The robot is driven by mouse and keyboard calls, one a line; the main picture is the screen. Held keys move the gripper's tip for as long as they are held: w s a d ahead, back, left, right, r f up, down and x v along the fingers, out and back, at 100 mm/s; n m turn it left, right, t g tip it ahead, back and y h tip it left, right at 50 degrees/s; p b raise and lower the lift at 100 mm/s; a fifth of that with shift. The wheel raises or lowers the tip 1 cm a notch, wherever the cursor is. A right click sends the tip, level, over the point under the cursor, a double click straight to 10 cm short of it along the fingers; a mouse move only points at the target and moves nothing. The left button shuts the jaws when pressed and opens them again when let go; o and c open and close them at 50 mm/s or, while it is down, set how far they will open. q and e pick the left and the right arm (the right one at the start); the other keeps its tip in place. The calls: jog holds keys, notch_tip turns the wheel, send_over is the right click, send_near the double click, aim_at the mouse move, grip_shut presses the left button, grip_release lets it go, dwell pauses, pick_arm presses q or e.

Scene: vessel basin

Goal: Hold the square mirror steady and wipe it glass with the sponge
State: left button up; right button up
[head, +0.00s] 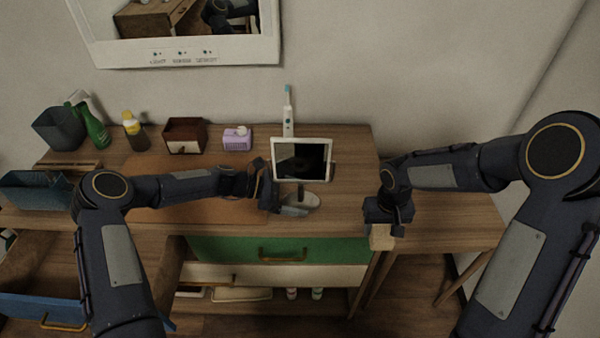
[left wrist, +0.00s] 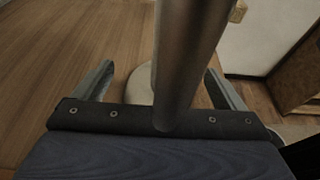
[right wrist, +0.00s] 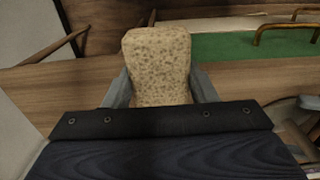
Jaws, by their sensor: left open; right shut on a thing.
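The square mirror (head: 302,160) has a white frame and dark glass. It stands upright on a round base (head: 300,201) near the table's front edge. My left gripper (head: 292,206) is open at the mirror's stand. In the left wrist view the grey stand post (left wrist: 183,60) passes between the two open fingers (left wrist: 160,85); whether they touch it I cannot tell. My right gripper (head: 381,228) is shut on the tan, speckled sponge (right wrist: 158,65). It holds the sponge to the right of the mirror, by the table's front right edge; the sponge also shows in the head view (head: 381,240).
An electric toothbrush (head: 288,115) stands right behind the mirror. A purple box (head: 237,138), a brown box (head: 185,135), a yellow-capped bottle (head: 134,130) and a green spray bottle (head: 92,125) line the back. A green drawer (head: 270,248) is below the tabletop. A wall mirror (head: 180,50) hangs above.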

pick_arm(q)
jog(key=c, duration=2)
jog(key=shift+o, duration=0.2)
